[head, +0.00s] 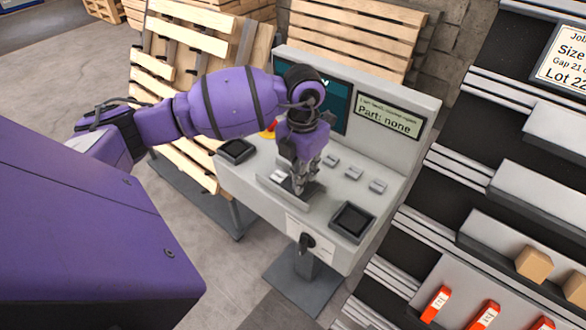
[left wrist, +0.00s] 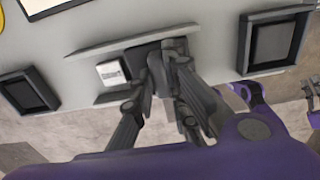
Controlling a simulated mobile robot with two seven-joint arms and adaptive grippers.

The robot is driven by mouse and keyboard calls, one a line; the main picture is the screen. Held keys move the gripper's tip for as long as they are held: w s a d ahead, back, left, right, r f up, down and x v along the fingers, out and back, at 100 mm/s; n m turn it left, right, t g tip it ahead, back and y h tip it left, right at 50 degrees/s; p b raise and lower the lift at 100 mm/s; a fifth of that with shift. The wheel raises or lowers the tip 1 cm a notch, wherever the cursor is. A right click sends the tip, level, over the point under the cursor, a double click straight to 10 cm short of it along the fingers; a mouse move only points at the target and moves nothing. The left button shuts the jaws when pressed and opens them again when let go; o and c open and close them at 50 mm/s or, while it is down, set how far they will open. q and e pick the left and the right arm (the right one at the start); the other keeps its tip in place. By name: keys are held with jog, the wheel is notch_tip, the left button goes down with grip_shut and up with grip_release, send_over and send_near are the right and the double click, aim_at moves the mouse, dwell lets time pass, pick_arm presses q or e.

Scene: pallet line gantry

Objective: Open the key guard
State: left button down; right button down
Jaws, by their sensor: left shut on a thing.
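My left gripper (head: 298,186) reaches down onto the sloped top of the grey console (head: 257,172), near its middle. It is shut on a thin grey piece, which I take to be the key guard (head: 315,189). In the left wrist view my gripper (left wrist: 168,62) hides part of the guard, whose long pale edge (left wrist: 125,47) shows beside a white labelled key (left wrist: 111,73). The key (head: 279,176) is uncovered on its visible side. How far the guard is tilted I cannot tell. My right gripper is not in view.
Black square pads sit at the console's left (head: 236,151) and right (head: 352,221). Several small grey keys (head: 352,173) lie right of my gripper. A black knob (head: 307,243) is on the front. A shelf rack (head: 500,190) stands close on the right; pallets (head: 350,40) lean behind.

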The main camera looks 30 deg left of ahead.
pick_arm(q)
jog(key=shift+d, duration=0.5)
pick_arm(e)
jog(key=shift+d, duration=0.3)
pick_arm(q)
jog(key=shift+a, duration=0.1)
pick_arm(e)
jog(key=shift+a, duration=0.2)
pick_arm(q)
jog(key=c, duration=1.7)
grip_release()
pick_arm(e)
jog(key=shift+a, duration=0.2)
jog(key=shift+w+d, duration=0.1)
pick_arm(q)
jog(key=shift+r, duration=0.35)
notch_tip(320, 180, up, 11)
jog(key=shift+r, duration=0.2)
